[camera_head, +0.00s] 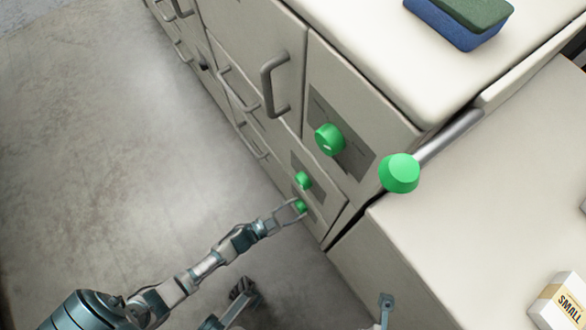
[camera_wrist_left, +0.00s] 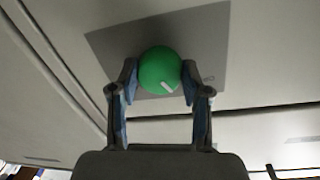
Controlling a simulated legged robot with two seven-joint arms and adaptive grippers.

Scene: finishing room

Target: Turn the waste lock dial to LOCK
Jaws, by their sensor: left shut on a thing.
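A small green dial (camera_head: 300,206) sits low on the cabinet front, close to the cabinet's near corner in the head view. My left gripper (camera_head: 292,209) is shut on this dial, with one finger on each side. In the left wrist view the round green dial (camera_wrist_left: 159,70) has a short white mark at its lower right, on a grey plate (camera_wrist_left: 110,45). The left gripper's fingers (camera_wrist_left: 158,82) touch both its sides there. The plate's lettering is mostly hidden or too small to read.
Another green dial (camera_head: 303,180) is just above the held one, and a larger green dial (camera_head: 329,139) is higher up. A green knob (camera_head: 399,173) on a grey lever sticks out at the counter corner. Drawer handles (camera_head: 273,86) protrude. The floor (camera_head: 110,150) at left is clear.

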